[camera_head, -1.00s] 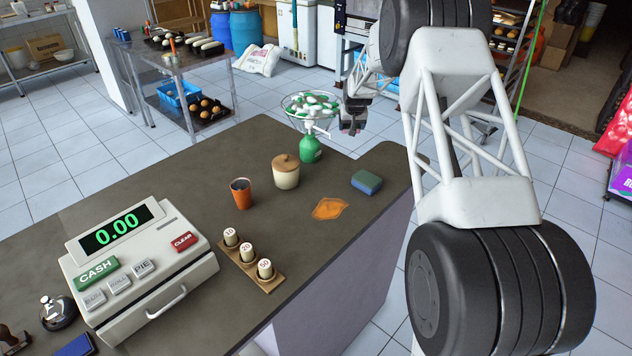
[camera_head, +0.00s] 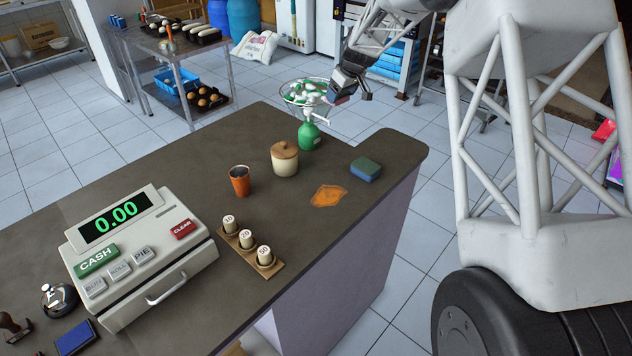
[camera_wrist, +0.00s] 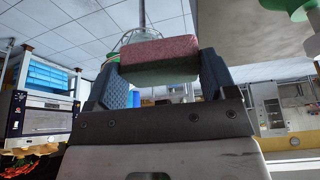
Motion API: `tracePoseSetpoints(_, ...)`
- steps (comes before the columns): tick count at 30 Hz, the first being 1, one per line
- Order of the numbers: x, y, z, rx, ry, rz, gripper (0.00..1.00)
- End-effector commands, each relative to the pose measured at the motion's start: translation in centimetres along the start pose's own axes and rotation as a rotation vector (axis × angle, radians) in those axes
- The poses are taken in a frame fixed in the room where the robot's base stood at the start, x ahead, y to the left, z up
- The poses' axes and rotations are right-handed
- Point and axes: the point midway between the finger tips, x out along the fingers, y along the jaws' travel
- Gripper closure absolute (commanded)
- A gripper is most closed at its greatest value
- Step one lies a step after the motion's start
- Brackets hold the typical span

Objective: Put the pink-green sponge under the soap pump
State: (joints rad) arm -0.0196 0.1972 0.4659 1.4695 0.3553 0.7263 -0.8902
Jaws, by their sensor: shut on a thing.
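The pink-green sponge (camera_wrist: 160,50) is between the fingers of my gripper (camera_wrist: 160,85) in the wrist view, its pink layer above its green one in that picture. In the head view my gripper (camera_head: 348,92) is beyond the counter's far edge, right of the soap pump, with a bit of pink at its tip. The soap pump (camera_head: 309,137) is a green bottle with a white nozzle, upright near the counter's far edge. Part of a green thing, probably the pump, shows at the wrist view's top right. The sponge is apart from the pump.
A wire bowl (camera_head: 297,100) of green and white pieces appears just behind the pump; its support is hidden. A blue-green sponge (camera_head: 366,168), orange cloth (camera_head: 328,196), lidded jar (camera_head: 285,160) and orange cup (camera_head: 240,181) stand or lie on the counter (camera_head: 215,150). A cash register (camera_head: 140,255) is at left.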

Motion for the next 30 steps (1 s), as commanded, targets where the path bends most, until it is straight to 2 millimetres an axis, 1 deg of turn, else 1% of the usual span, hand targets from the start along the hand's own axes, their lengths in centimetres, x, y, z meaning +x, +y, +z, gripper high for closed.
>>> tracePoseSetpoints(1, -1.0, -0.8, 0.2, -0.033, 0.001, -0.014, 0.47)
tracePoseSetpoints(6, -4.0, -3.6, 1.0, -0.166, 0.002, -0.068, 0.47)
tracePoseSetpoints(11, -6.6, -6.5, 2.3, -0.302, 0.002, -0.124, 0.47)
tracePoseSetpoints(15, -8.3, -9.1, 4.0, -0.434, 0.002, -0.178, 0.47)
tracePoseSetpoints(17, -8.9, -10.3, 4.9, -0.496, 0.002, -0.204, 0.47)
tracePoseSetpoints(21, -9.6, -13.1, 7.6, -0.645, 0.001, -0.266, 0.47)
tracePoseSetpoints(26, -9.4, -16.1, 11.1, -0.816, 0.000, -0.339, 0.47)
tracePoseSetpoints(30, -8.8, -18.9, 14.6, -0.969, 0.001, -0.401, 0.47)
